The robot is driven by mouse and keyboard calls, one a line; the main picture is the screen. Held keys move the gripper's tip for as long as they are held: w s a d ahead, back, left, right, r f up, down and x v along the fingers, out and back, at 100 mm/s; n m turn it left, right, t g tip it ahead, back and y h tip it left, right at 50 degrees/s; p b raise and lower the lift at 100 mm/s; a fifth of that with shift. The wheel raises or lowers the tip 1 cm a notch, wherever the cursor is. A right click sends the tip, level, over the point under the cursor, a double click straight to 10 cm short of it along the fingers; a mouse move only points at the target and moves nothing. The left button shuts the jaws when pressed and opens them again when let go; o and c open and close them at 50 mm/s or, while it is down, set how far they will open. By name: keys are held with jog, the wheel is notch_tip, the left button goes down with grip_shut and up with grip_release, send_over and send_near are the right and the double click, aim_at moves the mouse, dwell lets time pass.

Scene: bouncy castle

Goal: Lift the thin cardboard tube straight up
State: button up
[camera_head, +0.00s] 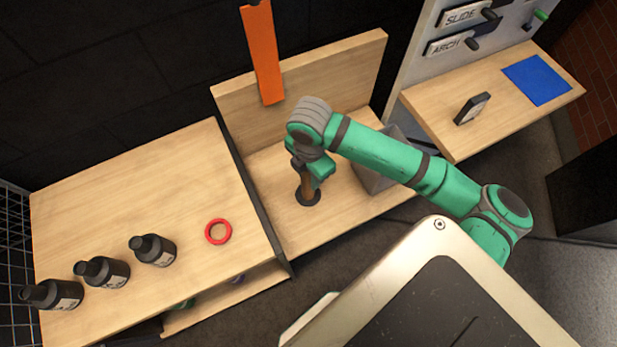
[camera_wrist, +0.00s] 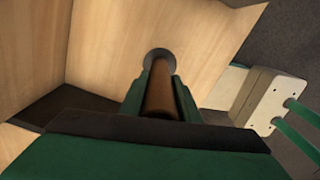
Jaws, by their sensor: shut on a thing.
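The thin cardboard tube (camera_head: 305,184) is brown and stands upright on the low wooden shelf, its lower end at a dark round base (camera_head: 308,198). My gripper (camera_head: 311,168) is above the shelf with its fingers around the tube's upper part. In the wrist view the tube (camera_wrist: 161,97) lies between the two green fingers of my gripper (camera_wrist: 161,88), which are shut on it. The round base (camera_wrist: 160,57) shows beyond the tube's far end. I cannot tell whether the tube's lower end touches the base. The tube's top is hidden by my gripper.
A grey bin (camera_head: 375,172) stands right of the tube, partly behind my arm. An orange strip (camera_head: 263,55) leans at the back panel. The left bench (camera_head: 130,200) holds several dark bottles and a red ring (camera_head: 218,231). A right table (camera_head: 500,115) holds a blue sheet (camera_head: 537,80).

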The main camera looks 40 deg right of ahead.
jog(key=shift+r, duration=0.15)
notch_tip(320, 180, up, 18)
dwell(0.7)
jog(key=shift+d, duration=0.1)
